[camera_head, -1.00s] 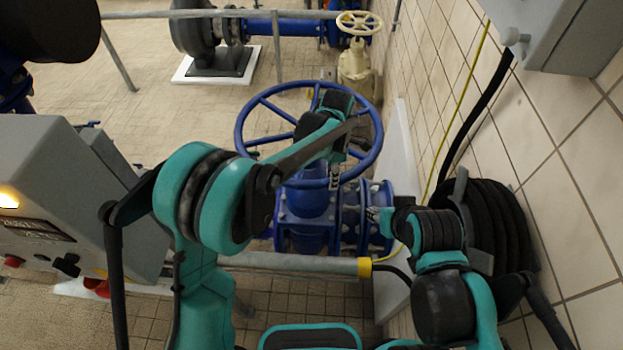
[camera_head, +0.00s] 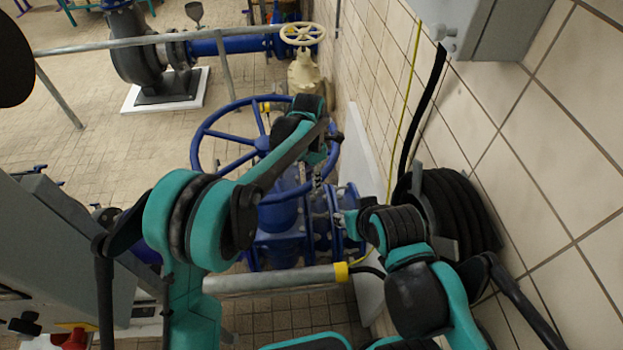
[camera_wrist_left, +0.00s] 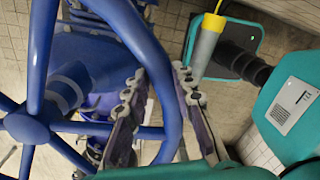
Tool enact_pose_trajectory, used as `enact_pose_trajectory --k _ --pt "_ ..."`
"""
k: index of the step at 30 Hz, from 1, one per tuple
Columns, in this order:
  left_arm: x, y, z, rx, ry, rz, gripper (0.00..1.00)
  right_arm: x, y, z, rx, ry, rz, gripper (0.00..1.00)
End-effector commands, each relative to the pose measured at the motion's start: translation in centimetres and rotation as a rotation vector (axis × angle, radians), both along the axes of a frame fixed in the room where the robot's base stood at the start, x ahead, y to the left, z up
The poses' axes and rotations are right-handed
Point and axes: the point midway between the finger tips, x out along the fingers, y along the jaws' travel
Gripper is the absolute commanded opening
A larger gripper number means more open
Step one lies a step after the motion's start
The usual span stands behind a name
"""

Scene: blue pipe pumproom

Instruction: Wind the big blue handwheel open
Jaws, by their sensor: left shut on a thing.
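The big blue handwheel (camera_head: 194,152) sits on a blue valve (camera_head: 280,217) in the middle of the head view. My left gripper (camera_head: 320,170) is at the wheel's right side, partly hidden by its own wrist. In the left wrist view, my left gripper (camera_wrist_left: 163,108) has one finger on each side of the blue rim (camera_wrist_left: 152,60) and is shut on it. The hub (camera_wrist_left: 27,125) and spokes lie to the left there. My right gripper (camera_head: 349,224) is beside the valve's right flange, small and partly hidden; its jaws cannot be made out.
A grey rail with a yellow end (camera_head: 341,272) runs in front of the valve. A tiled wall with a coiled black hose (camera_head: 460,212) and a grey box (camera_head: 495,28) bounds the right. A cream handwheel (camera_head: 302,34) stands behind. A grey cabinet (camera_head: 60,240) is at left.

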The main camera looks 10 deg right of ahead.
Motion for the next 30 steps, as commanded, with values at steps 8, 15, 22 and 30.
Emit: enact_pose_trajectory --k 8,15,22,30 --pt "0.0 0.0 0.0 -0.001 -0.001 -0.001 0.46 0.0 0.0 0.0 0.0 0.0 0.0 0.4" --pt "0.1 0.0 0.8 0.0 -0.001 -0.001 0.46 0.0 0.0 0.0 0.0 0.0 0.0 0.4" --pt "0.3 0.1 5.2 0.0 -0.001 -0.001 0.46 0.0 0.0 0.0 0.0 0.0 0.0 0.4" --pt "0.7 0.2 10.3 -0.001 -0.001 -0.002 0.46 0.0 0.0 0.0 0.0 0.0 0.0 0.4"
